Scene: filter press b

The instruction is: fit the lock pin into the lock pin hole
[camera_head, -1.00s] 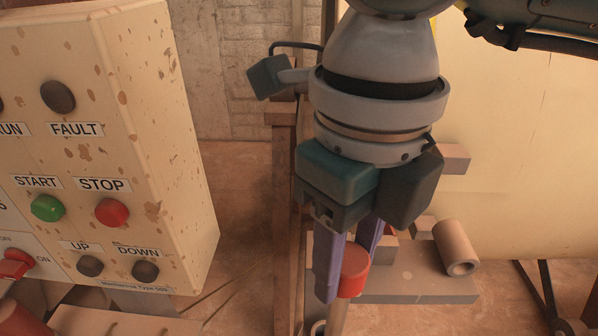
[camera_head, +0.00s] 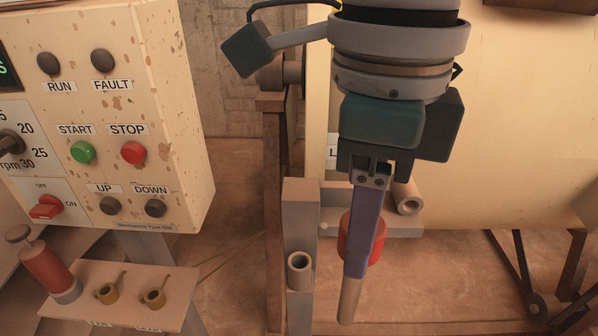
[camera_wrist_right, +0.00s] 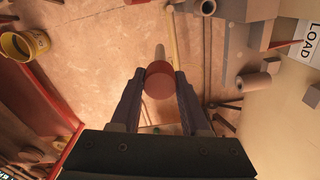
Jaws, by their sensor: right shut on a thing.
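The lock pin (camera_head: 376,242) has a red cylindrical head and a grey-tan shaft pointing down, slightly tilted. My right gripper (camera_head: 360,256) is shut on its red head. In the right wrist view, the pin's head (camera_wrist_right: 158,80) sits between the two purple fingers (camera_wrist_right: 158,92). An open, upright tube (camera_head: 300,265) on a grey post stands left of the pin, apart from it. A second tube (camera_head: 407,200) lies on a ledge behind the gripper. No label shows which tube is the lock pin hole. My left gripper is out of view.
A control panel (camera_head: 190,130) stands at the left. A small shelf (camera_head: 85,275) below it holds a red-handled item (camera_head: 48,265) and two small brass pieces. A large cream drum (camera_head: 530,130) fills the right. Floor shows below the pin.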

